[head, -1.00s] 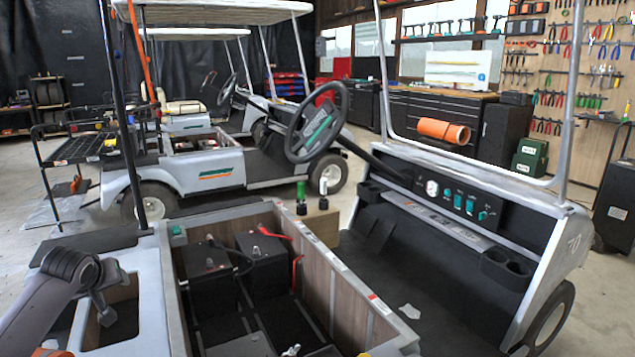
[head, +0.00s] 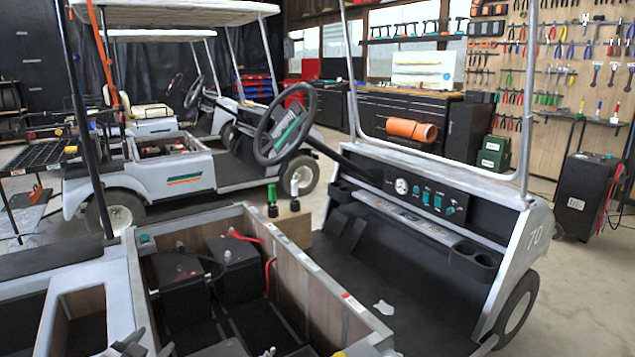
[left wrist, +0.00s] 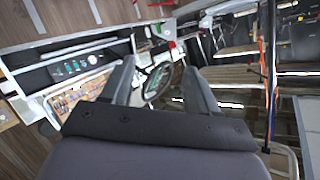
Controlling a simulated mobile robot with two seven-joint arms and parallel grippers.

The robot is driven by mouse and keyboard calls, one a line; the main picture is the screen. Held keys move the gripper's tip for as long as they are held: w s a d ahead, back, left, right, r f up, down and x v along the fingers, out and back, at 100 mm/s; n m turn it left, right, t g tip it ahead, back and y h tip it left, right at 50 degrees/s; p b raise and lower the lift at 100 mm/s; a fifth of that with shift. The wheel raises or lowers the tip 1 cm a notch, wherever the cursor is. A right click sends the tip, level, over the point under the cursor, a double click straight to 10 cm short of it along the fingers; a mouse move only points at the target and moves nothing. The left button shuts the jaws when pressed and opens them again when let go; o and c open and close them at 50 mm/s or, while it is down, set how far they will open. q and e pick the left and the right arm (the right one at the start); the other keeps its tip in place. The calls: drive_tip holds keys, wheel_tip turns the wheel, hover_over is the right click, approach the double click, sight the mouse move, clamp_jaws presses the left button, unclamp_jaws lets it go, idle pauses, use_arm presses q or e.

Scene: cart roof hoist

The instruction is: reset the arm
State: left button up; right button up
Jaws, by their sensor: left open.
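My left gripper (head: 138,346) shows only at the bottom edge of the head view, low by the near cart's body, with most of the arm cut off. In the left wrist view my left gripper (left wrist: 158,72) has its two grey fingers spread apart with nothing between them. A steering wheel shows beyond the gap. My right gripper is in neither view.
The near cart's open bay (head: 330,283) holds black batteries (head: 237,265) with red cables. Its dashboard (head: 425,195) stands to the right. A second cart (head: 185,178) stands behind.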

use_arm(q)
drive_tip(key=s+d+f, duration=0.3)
drive_tip(key=s+d+f+g+h, duration=0.1)
drive_tip(key=s+d+f, duration=0.2)
drive_tip(key=s, duration=0.1)
drive_tip(key=s+d+f+g, duration=0.1)
drive_tip(key=s+d+f, duration=0.2)
drive_tip(key=s, duration=0.1)
drive_tip(key=shift+s+d+n+h, duration=0.15)
drive_tip(key=shift+s+n+h, duration=0.05)
drive_tip(key=shift+n+h, duration=0.2)
drive_tip(key=s+d+f+n+g+h, duration=0.1)
drive_tip(key=s+d+f, duration=0.1)
drive_tip(key=s+d, duration=0.35)
drive_tip(key=s+d+f+n+g, duration=0.1)
drive_tip(key=s+d+f, duration=0.1)
drive_tip(key=s, duration=0.6)
wheel_tip(320, 180, down, 8)
drive_tip(key=d+b, duration=0.1)
drive_tip(key=b, duration=1)
wheel_tip(320, 180, up, 14)
drive_tip(key=a+p, duration=0.1)
drive_tip(key=p, duration=1.6)
drive_tip(key=shift+s+a, duration=0.15)
drive_tip(key=shift+s, duration=0.15)
drive_tip(key=shift+f, duration=0.1)
